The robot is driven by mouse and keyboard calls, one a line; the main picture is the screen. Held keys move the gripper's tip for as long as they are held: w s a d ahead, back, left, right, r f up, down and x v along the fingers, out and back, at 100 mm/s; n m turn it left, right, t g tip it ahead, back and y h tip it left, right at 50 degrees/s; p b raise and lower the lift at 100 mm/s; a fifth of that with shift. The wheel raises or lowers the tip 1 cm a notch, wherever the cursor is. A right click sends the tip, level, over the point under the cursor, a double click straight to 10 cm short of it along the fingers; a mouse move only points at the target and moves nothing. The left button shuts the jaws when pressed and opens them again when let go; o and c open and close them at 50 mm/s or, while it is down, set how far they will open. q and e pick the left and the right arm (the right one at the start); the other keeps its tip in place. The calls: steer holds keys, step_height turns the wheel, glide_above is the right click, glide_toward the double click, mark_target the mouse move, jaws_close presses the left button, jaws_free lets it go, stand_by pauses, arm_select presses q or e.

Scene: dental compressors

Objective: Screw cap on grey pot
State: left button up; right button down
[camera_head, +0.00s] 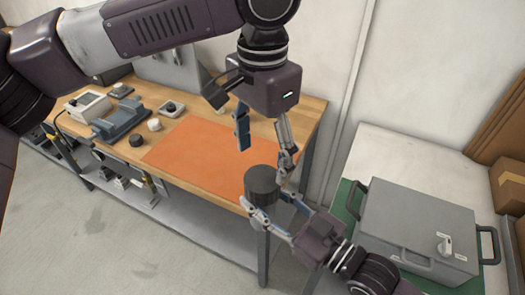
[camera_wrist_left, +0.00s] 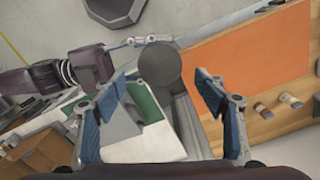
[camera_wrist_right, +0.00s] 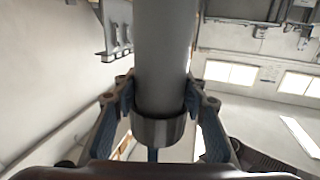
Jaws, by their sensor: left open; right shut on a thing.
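A dark grey cylindrical pot (camera_head: 262,187) stands roughly upright in my right gripper (camera_head: 271,205), beyond the orange mat's near corner. The right fingers are shut around its lower part. In the right wrist view the pot (camera_wrist_right: 164,60) is a grey cylinder with a darker band at its lower end between the fingers. My left gripper (camera_head: 264,150) is open and points down above the pot, apart from it. In the left wrist view the pot's round grey top (camera_wrist_left: 159,65) lies between and beyond the empty open fingers. I cannot tell whether that top is a cap.
The wooden bench holds an orange mat (camera_head: 205,152), a small black knob-like piece (camera_head: 136,140), a small white one (camera_head: 154,125) and grey devices (camera_head: 118,122). A grey case (camera_head: 415,225) stands on a green mat at the right. The orange mat is clear.

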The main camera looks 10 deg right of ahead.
mark_target(262, 178)
arm_select(q)
steer(key=shift+f, duration=4)
steer(key=c, duration=1.2)
steer(key=o, duration=1.3)
steer(key=shift+o, duration=0.2)
steer(key=shift+r, duration=0.1)
